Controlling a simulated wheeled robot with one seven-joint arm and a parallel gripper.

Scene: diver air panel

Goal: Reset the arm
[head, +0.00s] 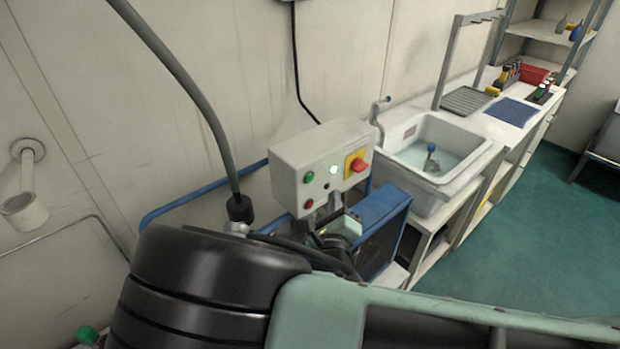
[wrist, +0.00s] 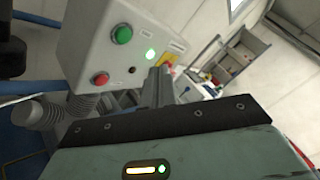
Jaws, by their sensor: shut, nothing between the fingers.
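My gripper (wrist: 160,75) shows in the wrist view as grey fingers closed together, with nothing held. Its tips point at the lower right part of a pale grey control box (wrist: 110,40) and overlap the yellow switch plate (wrist: 166,62) in the picture; I cannot tell whether they touch. In the head view the control box (head: 290,152) has a green button (head: 309,177), a red button (head: 308,204), a lit lamp (head: 333,169) and a red-and-yellow rotary switch (head: 355,165). My arm fills the bottom of the head view and mostly hides the gripper.
A blue-framed unit (head: 385,225) stands just below the box. To its right are a white sink (head: 455,180) with water and a counter holding a blue mat (head: 512,111) and a red bin (head: 533,74). A thick grey hose (head: 190,95) hangs at left. Green floor (head: 540,230) is clear at right.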

